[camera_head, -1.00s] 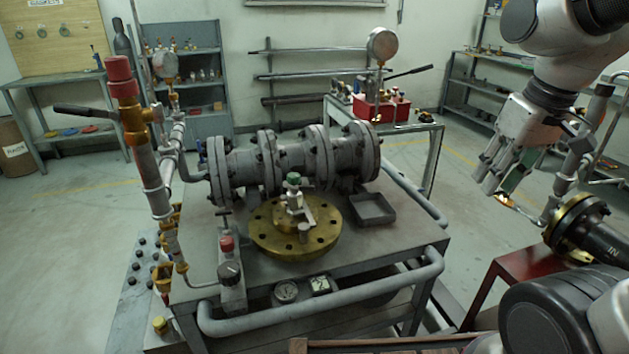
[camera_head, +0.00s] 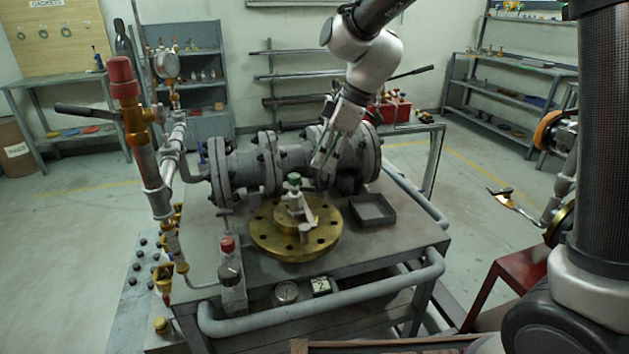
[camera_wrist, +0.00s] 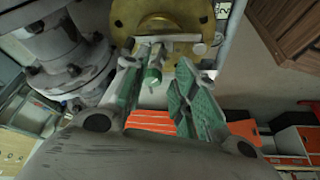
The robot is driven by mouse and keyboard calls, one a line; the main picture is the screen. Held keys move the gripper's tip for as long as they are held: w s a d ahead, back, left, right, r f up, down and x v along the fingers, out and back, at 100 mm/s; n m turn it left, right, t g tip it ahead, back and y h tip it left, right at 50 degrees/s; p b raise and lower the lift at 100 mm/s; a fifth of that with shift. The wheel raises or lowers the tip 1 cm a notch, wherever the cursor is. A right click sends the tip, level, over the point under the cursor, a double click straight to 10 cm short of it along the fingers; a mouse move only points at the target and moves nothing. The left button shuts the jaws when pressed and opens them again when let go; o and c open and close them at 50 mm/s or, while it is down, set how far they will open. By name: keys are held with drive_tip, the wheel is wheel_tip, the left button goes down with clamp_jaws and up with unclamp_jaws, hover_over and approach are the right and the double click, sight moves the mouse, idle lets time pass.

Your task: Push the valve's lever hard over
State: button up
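The brass flange (camera_head: 265,238) lies on the grey table, with a small silver fitting (camera_head: 297,205) on top. In the wrist view, the fingers of my gripper (camera_wrist: 168,68) are apart with nothing gripped. I cannot tell whether anything touches.
The grey flanged pipe (camera_head: 229,172) runs behind the fitting. A grey tray (camera_head: 372,222) lies to its right. An upright pipe with a red top (camera_head: 121,72) and a black lever (camera_head: 85,112) stands at the left. The table's front right is clear.

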sight(311, 187)
drive_tip(key=x, duration=0.7)
drive_tip(key=shift+f, duration=0.2)
clamp_jaws()
